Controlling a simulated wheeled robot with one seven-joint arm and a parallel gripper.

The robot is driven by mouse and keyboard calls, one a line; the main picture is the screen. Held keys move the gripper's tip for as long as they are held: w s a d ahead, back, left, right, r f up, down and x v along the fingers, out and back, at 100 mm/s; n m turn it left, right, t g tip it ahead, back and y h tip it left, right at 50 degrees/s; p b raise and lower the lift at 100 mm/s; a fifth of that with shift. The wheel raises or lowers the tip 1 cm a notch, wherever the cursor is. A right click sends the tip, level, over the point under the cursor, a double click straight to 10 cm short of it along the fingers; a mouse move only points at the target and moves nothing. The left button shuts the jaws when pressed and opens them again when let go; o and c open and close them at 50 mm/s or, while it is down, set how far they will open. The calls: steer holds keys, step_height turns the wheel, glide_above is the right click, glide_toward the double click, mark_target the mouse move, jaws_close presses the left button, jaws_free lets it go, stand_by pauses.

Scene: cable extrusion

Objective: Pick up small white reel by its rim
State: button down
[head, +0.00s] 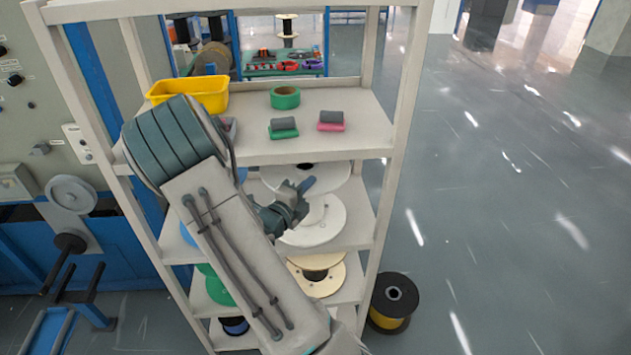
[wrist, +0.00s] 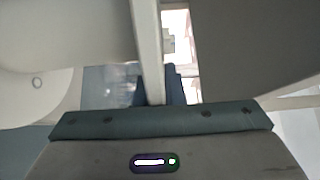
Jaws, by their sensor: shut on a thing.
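The small white reel (head: 322,222) is on the middle shelf in the head view, its left part hidden behind my gripper (head: 304,194). In the wrist view the reel's rim (wrist: 149,50) shows edge-on as a thin pale strip running down between the fingers of my gripper (wrist: 158,88). The gripper is shut on this rim. Whether the reel touches the shelf cannot be told.
A larger white reel (head: 300,175) lies behind, close to my gripper. A cream reel (head: 318,275) sits on the shelf below. The top shelf (head: 345,105) holds a yellow bin (head: 195,93) and green tape (head: 285,97). A black and yellow reel (head: 393,302) stands on the floor at right.

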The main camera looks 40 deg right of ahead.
steer(key=b+v, duration=0.1)
steer(key=v, duration=1.1)
steer(key=shift+a, duration=0.3)
steer(key=shift+s+r, duration=0.15)
steer(key=shift+s, duration=0.05)
